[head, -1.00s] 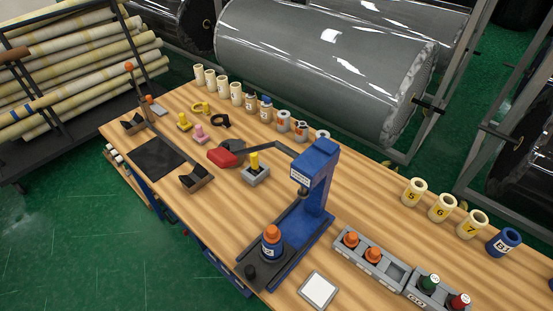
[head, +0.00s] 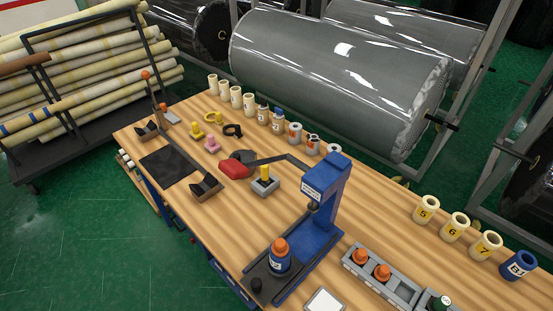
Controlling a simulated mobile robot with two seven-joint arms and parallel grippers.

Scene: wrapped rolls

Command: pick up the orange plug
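Several orange plugs are in the head view. One orange plug (head: 280,245) sits on top of a blue bottle-like roll (head: 279,262) with a white label, upright on the base of the blue press (head: 328,185). Two more orange plugs, one at the left end (head: 360,256) and one beside it (head: 382,273), sit in the grey compartment tray (head: 407,289) at the front right of the table. Neither of my grippers is in view.
The wooden table (head: 230,215) also bears a red-handled tool (head: 236,169), a yellow-topped block (head: 265,181), a white square pad (head: 325,301) and numbered cream cups (head: 425,210). Green floor (head: 90,240) is open at left.

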